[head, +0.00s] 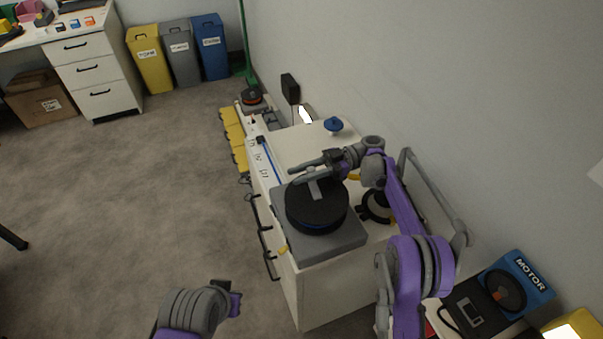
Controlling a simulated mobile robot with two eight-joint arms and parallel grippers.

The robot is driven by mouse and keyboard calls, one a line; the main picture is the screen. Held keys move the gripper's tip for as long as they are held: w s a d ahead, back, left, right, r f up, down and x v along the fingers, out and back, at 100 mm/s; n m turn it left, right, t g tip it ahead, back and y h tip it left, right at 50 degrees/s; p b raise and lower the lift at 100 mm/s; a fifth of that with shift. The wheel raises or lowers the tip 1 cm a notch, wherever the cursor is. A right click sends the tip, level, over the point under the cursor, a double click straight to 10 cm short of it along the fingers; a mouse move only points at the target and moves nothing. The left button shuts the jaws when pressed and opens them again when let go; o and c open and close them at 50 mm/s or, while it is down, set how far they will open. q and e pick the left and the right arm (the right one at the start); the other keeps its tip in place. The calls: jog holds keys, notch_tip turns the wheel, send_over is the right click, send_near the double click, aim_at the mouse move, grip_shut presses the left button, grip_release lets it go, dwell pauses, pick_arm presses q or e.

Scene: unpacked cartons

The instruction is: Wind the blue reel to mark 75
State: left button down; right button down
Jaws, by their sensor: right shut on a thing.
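The blue reel (318,222) is a black disc with a thin blue band low on its side, sitting on a grey square base (345,241) on the white cabinet top. A light grey crank piece (315,189) shows on top of the disc. My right gripper (298,170) reaches in from the right over the reel's far side and is shut on the crank's handle, which the fingers mostly hide. A small yellow pointer (284,249) shows at the base's left corner; no mark number is readable. My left gripper (235,302) is low over the floor, its fingers not clear.
A blue knob-like object (333,125) and a black ring-shaped item (377,205) are on the cabinet top (296,146). A reel with a red band (252,97) stands farther back. A blue MOTOR box (518,279) is at lower right. The carpet at left is open.

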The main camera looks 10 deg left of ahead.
jog(key=c, duration=0.6)
grip_release()
jog(key=shift+c, duration=0.2)
notch_tip(320, 180, up, 10)
jog(key=shift+p, duration=0.35)
